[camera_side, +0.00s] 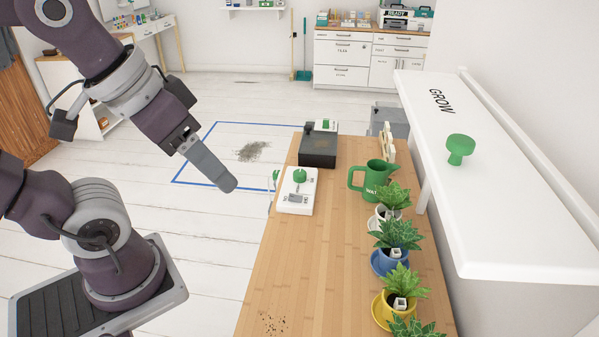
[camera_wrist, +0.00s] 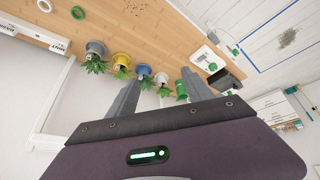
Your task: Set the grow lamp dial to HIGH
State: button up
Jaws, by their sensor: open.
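A white box with a green dial (camera_side: 299,176) stands on the wooden desk; its small markings are too small to read. A long white shelf-like hood (camera_side: 425,92) marked GROW runs along the right, with a green mushroom-shaped knob (camera_side: 460,149) on top. I cannot tell which is the lamp dial, nor either setting. My gripper (camera_side: 229,187) hangs in the air left of the desk, apart from the white box and its dial. In the wrist view my gripper (camera_wrist: 160,77) has its two fingers spread with nothing held between them.
A green watering can (camera_side: 372,180) and several potted plants (camera_side: 396,236) line the desk's right side. A dark box (camera_side: 318,149) stands behind the white box. Dark crumbs (camera_side: 272,322) lie near the front. The desk's left-middle strip is clear (camera_side: 300,260).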

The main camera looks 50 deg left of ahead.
jog(key=w+a+r+n+g, duration=0.1)
jog(key=w+a+r+n, duration=0.2)
jog(key=w+n, duration=0.55)
jog(key=n+g, duration=0.4)
jog(key=n, duration=1.6)
send_over(300, 172)
notch_tip(300, 172, down, 27)
jog(key=shift+s+f, duration=0.1)
notch_tip(300, 172, down, 7)
jog(key=shift+f, duration=0.15)
jog(key=shift+c, duration=0.5)
